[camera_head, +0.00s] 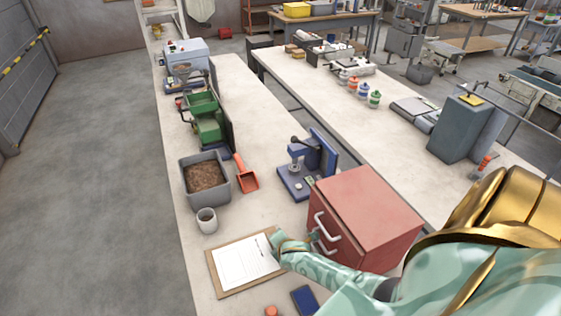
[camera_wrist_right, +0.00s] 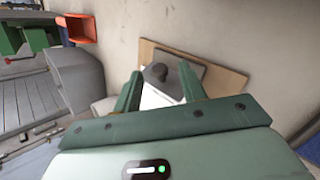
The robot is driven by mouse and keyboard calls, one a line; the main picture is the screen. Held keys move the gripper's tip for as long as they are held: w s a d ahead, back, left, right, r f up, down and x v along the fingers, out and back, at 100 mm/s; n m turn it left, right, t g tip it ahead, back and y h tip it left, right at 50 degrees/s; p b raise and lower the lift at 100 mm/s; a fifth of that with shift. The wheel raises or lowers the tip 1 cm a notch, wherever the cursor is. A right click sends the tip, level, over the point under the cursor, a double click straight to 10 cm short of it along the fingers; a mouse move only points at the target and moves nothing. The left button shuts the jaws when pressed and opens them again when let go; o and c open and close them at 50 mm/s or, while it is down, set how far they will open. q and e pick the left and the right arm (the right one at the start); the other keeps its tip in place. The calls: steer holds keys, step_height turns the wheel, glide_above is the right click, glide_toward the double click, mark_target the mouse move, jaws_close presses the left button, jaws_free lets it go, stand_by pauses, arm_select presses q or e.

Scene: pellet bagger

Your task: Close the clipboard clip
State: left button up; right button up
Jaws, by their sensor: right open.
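The clipboard (camera_head: 219,275) lies on the near end of the left bench with a white sheet (camera_head: 242,262) on it. My right gripper (camera_head: 277,241) is at its right-hand edge, beside the red cabinet. In the right wrist view, the gripper (camera_wrist_right: 160,72) is open, its two green fingers apart over the brown board (camera_wrist_right: 220,78) and paper (camera_wrist_right: 160,98). A dark grey clip part (camera_wrist_right: 155,73) shows between the fingertips; I cannot tell whether they touch it or how far it is raised. In the head view the gripper hides the clip. My left gripper is not in view.
The red cabinet (camera_head: 365,205) with pale handles stands close to my right arm. A dark blue object (camera_head: 304,300) lies nearer.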

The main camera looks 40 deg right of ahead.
steer(key=shift+w+d+f, duration=0.1)
steer(key=shift+w+f, duration=0.05)
jaws_close()
